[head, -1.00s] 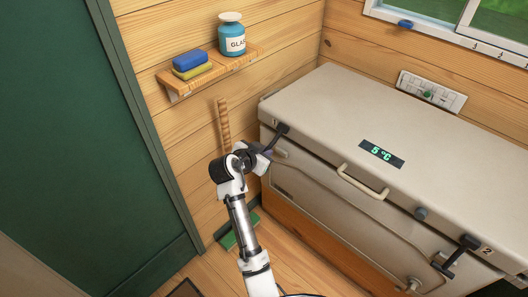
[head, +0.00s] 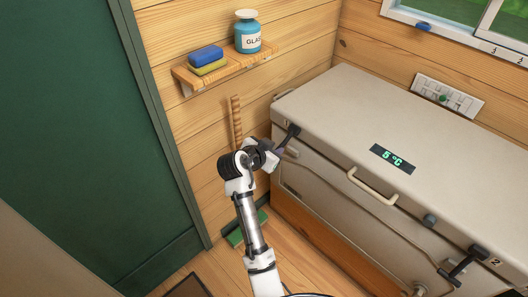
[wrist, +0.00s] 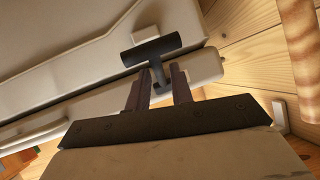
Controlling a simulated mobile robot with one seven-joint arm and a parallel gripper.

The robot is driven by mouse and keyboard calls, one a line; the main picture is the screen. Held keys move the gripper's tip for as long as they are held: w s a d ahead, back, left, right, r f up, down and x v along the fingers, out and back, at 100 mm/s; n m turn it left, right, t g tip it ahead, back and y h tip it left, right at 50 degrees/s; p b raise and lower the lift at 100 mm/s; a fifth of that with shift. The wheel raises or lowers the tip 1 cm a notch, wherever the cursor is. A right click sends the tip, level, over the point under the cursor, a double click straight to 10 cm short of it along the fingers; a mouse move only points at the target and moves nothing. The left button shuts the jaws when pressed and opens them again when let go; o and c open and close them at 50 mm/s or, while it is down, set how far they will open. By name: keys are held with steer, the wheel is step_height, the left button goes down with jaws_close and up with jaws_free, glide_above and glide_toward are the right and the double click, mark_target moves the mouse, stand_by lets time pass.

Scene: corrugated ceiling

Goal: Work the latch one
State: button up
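Latch one, a black T-shaped handle (head: 291,133), is at the left front corner of the beige chest freezer (head: 340,205), beside the mark "1". In the wrist view its crossbar (wrist: 150,50) lies just beyond my fingertips, with its stem pointing between them. My gripper (wrist: 161,85) has its two dark fingers apart, one on each side of the stem. A gap shows around the stem, and I cannot tell whether either finger touches it. In the head view my gripper (head: 279,151) is right at the latch, partly hidden by my wrist.
A second black latch (head: 466,262) is at the right, marked "2". A pale handle (head: 372,186) and a 5 °C display (head: 392,158) lie between them. A wall shelf (head: 225,70) holds sponges and a blue jar. A broom (head: 236,120) stands close behind my gripper.

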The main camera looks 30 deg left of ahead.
steer(key=b+v, duration=0.2)
steer(key=v, duration=1.1)
